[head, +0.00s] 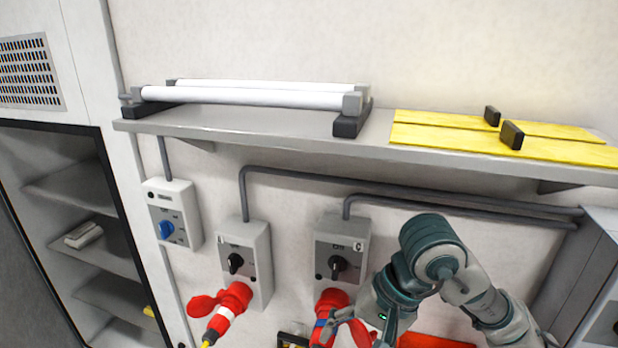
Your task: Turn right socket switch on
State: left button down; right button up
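The right socket (341,240) is a grey wall box with a black rotary switch (338,266) on its front. A red plug (331,301) sits at its bottom. The knob's exact setting is too small to read. The left socket (244,240) is a similar box with its own black switch (235,263) and a red and white plug (229,305). My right gripper (366,326) is below and to the right of the right switch, in front of the red plug area. Its fingers look spread apart, and it is not touching the switch. My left gripper is out of view.
A shelf (270,133) above holds white tubes (250,97) and yellow boards (450,136). A box with a blue knob (174,212) is at left. Grey conduits (420,190) run along the wall. A red object (435,341) is at the bottom.

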aim_at(337, 264)
jog(key=k+j, duration=0.15)
jog(key=k, duration=0.4)
jog(key=k+j, duration=0.15)
jog(key=k, duration=0.4)
